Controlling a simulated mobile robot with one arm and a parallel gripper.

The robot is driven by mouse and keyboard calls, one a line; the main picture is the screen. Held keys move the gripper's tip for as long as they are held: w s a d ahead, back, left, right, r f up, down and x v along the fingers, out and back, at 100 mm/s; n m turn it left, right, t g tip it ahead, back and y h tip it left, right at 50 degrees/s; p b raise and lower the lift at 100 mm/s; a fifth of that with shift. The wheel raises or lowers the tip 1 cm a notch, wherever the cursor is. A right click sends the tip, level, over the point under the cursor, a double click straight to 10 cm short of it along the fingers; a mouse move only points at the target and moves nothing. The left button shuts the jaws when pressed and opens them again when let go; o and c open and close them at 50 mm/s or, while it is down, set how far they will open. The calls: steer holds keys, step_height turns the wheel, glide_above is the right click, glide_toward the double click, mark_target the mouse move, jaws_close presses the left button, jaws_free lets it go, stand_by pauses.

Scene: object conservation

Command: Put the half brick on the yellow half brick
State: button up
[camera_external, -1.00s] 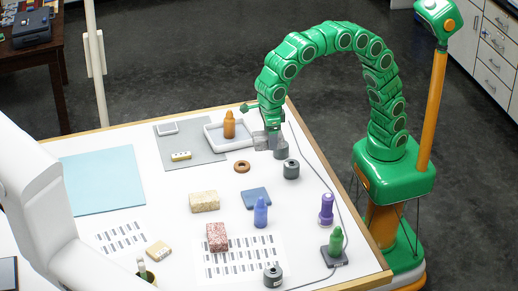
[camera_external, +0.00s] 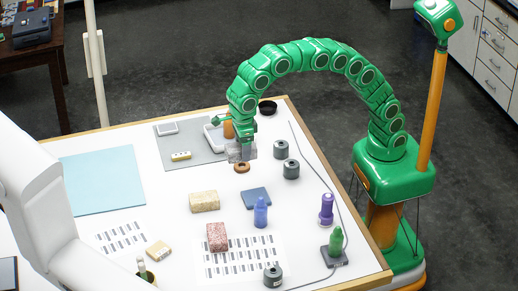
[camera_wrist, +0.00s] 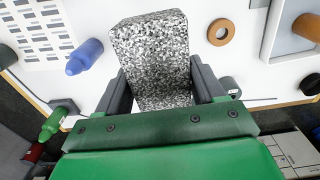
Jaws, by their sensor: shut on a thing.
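My gripper (camera_external: 243,143) is shut on a grey speckled half brick (camera_wrist: 155,50). In the wrist view, the brick sits between the two dark fingers of my gripper (camera_wrist: 162,85). In the external view, the held grey brick (camera_external: 238,154) is above the table, close to the brown ring, and partly hidden by my gripper. The yellow half brick (camera_external: 204,202) is a pale speckled block lying on the white table, in front of and left of my gripper. Its top looks clear. It does not show in the wrist view.
A brown ring (camera_external: 242,168) lies below my gripper. Grey cylinders (camera_external: 291,169) stand to its right. A tray (camera_external: 213,137) is behind.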

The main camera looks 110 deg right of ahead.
mark_target(228, 159)
steer(key=w+f, duration=0.1)
steer(key=w, duration=0.1)
steer(key=w+a, duration=0.1)
steer(key=w, duration=0.1)
steer(key=w+f, duration=0.1)
steer(key=shift+w+a+f, duration=0.2)
steer(key=shift+w+f, duration=0.1)
steer(key=shift+w, duration=0.1)
steer(key=shift+w+a+f, duration=0.2)
steer(key=shift+w+f, duration=0.65)
steer(key=shift+f, duration=0.15)
steer(key=shift+w+a+f, duration=0.2)
steer(key=shift+w+f, duration=0.65)
steer(key=shift+f, duration=0.1)
steer(key=shift+w+a+f, duration=0.2)
steer(key=shift+w+f, duration=0.65)
steer(key=shift+f, duration=0.15)
steer(key=shift+w+f, duration=0.2)
steer(key=shift+f, duration=1.5)
steer(key=o, duration=1.5)
steer(key=shift+f, duration=0.15)
steer(key=shift+c, duration=0.2)
